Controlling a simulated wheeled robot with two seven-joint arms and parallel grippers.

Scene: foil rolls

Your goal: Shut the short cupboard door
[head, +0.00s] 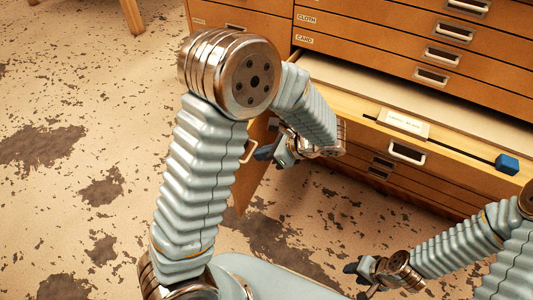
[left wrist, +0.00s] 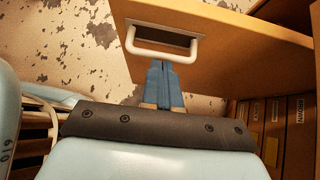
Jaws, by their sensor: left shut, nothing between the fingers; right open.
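The short cupboard door (head: 250,180) is wooden and stands open, swung out from the front of the cabinet. It also shows in the left wrist view (left wrist: 225,48), where its pale bar handle (left wrist: 160,52) is in plain sight. My left gripper (head: 262,153) is close by the door, partly hidden by its own arm. In the left wrist view its blue fingers (left wrist: 162,72) are shut and empty, with their tips overlapping the handle in the picture; I cannot tell whether they touch. My right gripper (head: 354,272) is open at the lower right, away from the door.

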